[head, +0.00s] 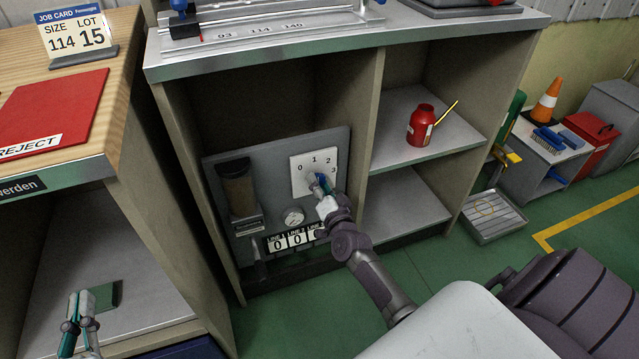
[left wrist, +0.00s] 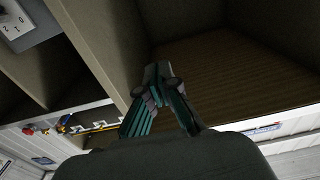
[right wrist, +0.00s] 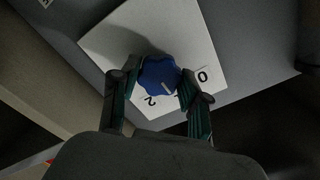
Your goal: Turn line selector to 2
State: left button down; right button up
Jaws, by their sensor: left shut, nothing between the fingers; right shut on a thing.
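The line selector is a white plate (head: 300,181) marked 0, 1, 2, 3 on a grey panel, with a blue knob (right wrist: 158,76) in its middle. In the right wrist view the knob's white mark points between the 0 and 2, roughly where a finger hides the plate. My right gripper (head: 319,183) is shut on the knob, one finger on each side, and partly hides it in the head view. My left gripper (head: 79,302) is shut and empty at the lower left, apart from the selector; it also shows in the left wrist view (left wrist: 162,80).
The grey panel (head: 265,190) also carries a dark hopper (head: 238,187), a gauge (head: 293,216) and line counters (head: 290,240) showing zeros. Cabinet walls flank it. A red bottle (head: 421,125) stands on the right-hand shelf. A green block (head: 104,296) lies near my left gripper.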

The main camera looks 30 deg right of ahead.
pick_arm(q)
jog(key=shift+s+d+r+t+h+b, duration=0.15)
jog(key=shift+r+t+h+b, duration=0.1)
jog(key=shift+r+t, duration=0.6)
jog(key=shift+s+d+r+t+h+b, duration=0.2)
jog(key=shift+r+t, duration=0.35)
jog(key=shift+r, duration=0.55)
pick_arm(e)
jog(key=shift+m, duration=4.8)
pick_arm(q)
jog(key=shift+a, duration=0.15)
jog(key=shift+w, duration=0.1)
pick_arm(e)
jog(key=o, duration=1.1)
jog(key=shift+o, duration=0.2)
pick_arm(q)
jog(key=shift+r, duration=0.1)
pick_arm(e)
jog(key=shift+s, duration=0.1)
jog(key=v, duration=1.2)
